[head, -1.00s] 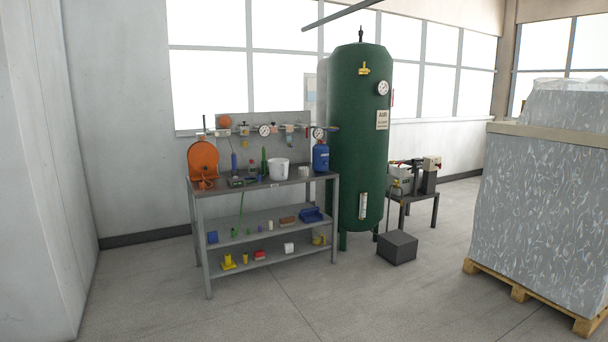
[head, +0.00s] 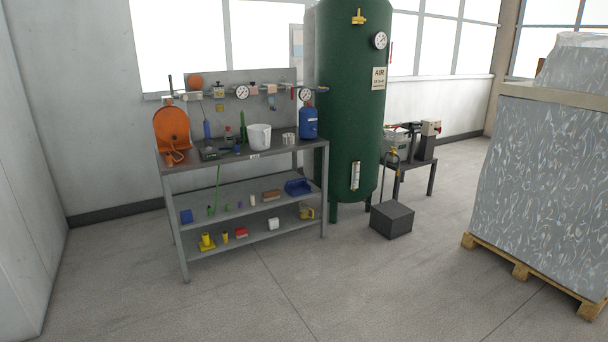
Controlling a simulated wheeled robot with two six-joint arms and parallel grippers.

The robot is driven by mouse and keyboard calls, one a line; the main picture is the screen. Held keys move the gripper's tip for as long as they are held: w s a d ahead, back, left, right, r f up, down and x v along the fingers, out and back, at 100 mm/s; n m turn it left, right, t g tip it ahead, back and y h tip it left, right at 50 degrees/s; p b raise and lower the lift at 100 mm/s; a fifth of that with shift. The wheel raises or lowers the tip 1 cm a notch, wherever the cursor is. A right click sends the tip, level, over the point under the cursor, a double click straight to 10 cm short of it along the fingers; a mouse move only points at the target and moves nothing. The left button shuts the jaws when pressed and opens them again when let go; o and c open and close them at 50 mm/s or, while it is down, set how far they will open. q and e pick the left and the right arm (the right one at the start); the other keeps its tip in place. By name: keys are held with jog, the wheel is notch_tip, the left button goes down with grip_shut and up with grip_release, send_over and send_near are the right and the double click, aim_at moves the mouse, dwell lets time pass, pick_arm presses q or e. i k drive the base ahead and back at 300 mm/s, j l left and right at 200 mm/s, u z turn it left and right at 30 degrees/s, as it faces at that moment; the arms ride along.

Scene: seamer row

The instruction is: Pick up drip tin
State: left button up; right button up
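A small silvery tin (head: 289,139) stands upright on the top of the grey metal bench (head: 232,156); it looks like the drip tin, though it is small at this distance. It sits between a white bucket (head: 259,137) on its left and a blue container (head: 309,124) on its right. A pressure gauge hangs above and to its right. Neither of my grippers is in view.
The bench's lower shelves hold several small items, including a blue tray (head: 298,187). An orange hose reel (head: 173,134) stands at its left end. A green air tank (head: 351,110), dark box (head: 392,219) and wrapped pallet (head: 545,200) lie to the right. Floor before the bench is clear.

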aim_at(289, 139)
jog(key=i+z, duration=0.1)
jog(key=i, duration=2.2)
